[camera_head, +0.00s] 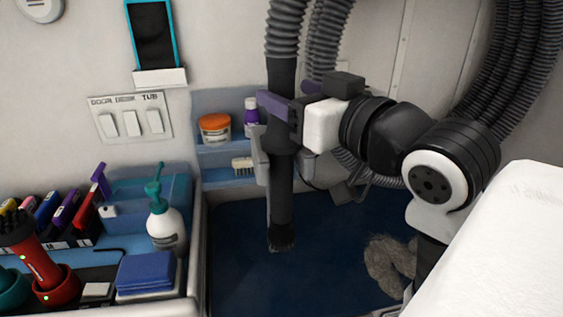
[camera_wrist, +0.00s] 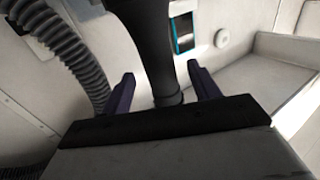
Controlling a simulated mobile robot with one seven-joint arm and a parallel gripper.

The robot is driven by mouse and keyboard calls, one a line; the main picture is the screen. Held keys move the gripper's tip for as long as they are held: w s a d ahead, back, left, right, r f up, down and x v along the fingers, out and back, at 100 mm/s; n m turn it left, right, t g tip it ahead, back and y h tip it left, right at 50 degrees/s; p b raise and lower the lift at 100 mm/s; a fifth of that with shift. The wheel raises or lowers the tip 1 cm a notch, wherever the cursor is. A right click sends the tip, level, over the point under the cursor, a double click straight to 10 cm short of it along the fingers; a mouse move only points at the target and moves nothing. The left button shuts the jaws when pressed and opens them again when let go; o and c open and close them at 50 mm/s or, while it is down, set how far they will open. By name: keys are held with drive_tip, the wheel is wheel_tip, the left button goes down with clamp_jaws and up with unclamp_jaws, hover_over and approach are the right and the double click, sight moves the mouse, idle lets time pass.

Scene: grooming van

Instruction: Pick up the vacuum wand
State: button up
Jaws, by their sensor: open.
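The vacuum wand (camera_head: 282,190) is a black upright tube with a brush end at the bottom and a grey ribbed hose joined to its top. It hangs in front of the back shelves, above the dark blue floor. My gripper (camera_head: 270,106) is at the wand's upper part, with its purple fingers reaching past it. In the wrist view, the wand (camera_wrist: 152,50) stands between the two open purple fingers of my gripper (camera_wrist: 162,90). I see space beside each finger, so the fingers are not closed on it. Part of the wand is hidden behind the gripper's palm.
Blue shelves (camera_head: 228,157) behind hold an orange-labelled tub (camera_head: 215,128) and a purple bottle (camera_head: 251,113). A counter at left bears a pump bottle (camera_head: 165,226), folded blue cloths (camera_head: 146,272) and a red tool (camera_head: 40,268). Grey hoses (camera_head: 520,60) hang at right. A fur pile (camera_head: 390,264) lies on the floor.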

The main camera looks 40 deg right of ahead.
drive_tip(key=shift+w+d, duration=0.1)
drive_tip(key=shift+w, duration=1.4)
drive_tip(key=shift+c, duration=0.4)
drive_tip(key=c, duration=1.1)
drive_tip(key=shift+o, duration=0.2)
drive_tip(key=shift+r+p, duration=0.25)
drive_tip(key=shift+p, duration=0.15)
